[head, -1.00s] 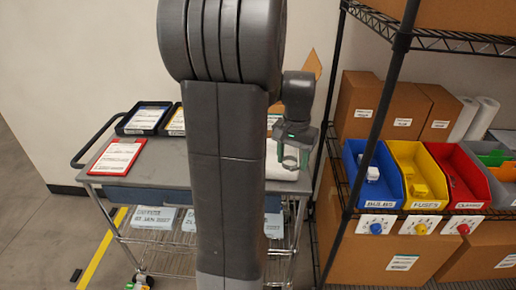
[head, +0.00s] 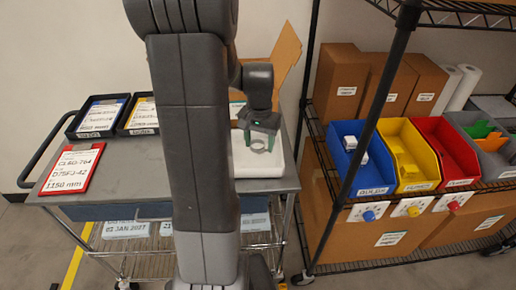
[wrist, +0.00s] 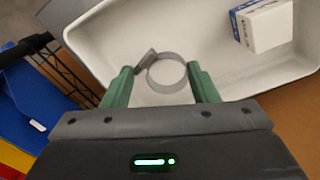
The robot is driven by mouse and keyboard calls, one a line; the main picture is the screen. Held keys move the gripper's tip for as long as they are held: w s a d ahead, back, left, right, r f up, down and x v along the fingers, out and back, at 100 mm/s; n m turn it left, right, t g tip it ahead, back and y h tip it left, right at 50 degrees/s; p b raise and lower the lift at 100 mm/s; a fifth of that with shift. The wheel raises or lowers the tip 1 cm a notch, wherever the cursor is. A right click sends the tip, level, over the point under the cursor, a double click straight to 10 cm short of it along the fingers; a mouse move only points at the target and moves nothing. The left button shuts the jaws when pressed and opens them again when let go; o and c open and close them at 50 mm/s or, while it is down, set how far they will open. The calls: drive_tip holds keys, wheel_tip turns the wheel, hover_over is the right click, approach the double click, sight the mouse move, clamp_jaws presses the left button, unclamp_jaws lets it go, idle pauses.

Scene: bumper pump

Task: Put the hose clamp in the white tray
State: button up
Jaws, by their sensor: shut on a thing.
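My gripper (head: 259,137) is shut on the hose clamp (wrist: 165,73), a thin grey metal ring with a small screw housing on its left side. The clamp also shows in the head view (head: 259,148). In the wrist view my gripper's green fingers (wrist: 161,84) sit on both sides of the ring. The white tray (head: 277,172) lies on the cart top, partly hidden by my arm. In the wrist view the clamp appears over the tray's interior (wrist: 205,55); its height above the floor is hard to tell. A white and blue box (wrist: 264,24) lies in the tray's far right corner.
The grey cart (head: 120,180) also carries a red clipboard (head: 72,171) and dark document trays (head: 100,115) at left. A wire shelf to the right holds blue (head: 362,175), yellow and red bins. A black shelf post (head: 365,130) stands near the tray.

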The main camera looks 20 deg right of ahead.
sight(259, 145)
drive_tip(key=shift+f, duration=1.55)
drive_tip(key=shift+f, duration=0.2)
drive_tip(key=o, duration=0.9)
drive_tip(key=shift+r, duration=0.1)
drive_tip(key=shift+o, duration=0.2)
wheel_tip(259, 145, up, 12)
drive_tip(key=shift+r, duration=0.15)
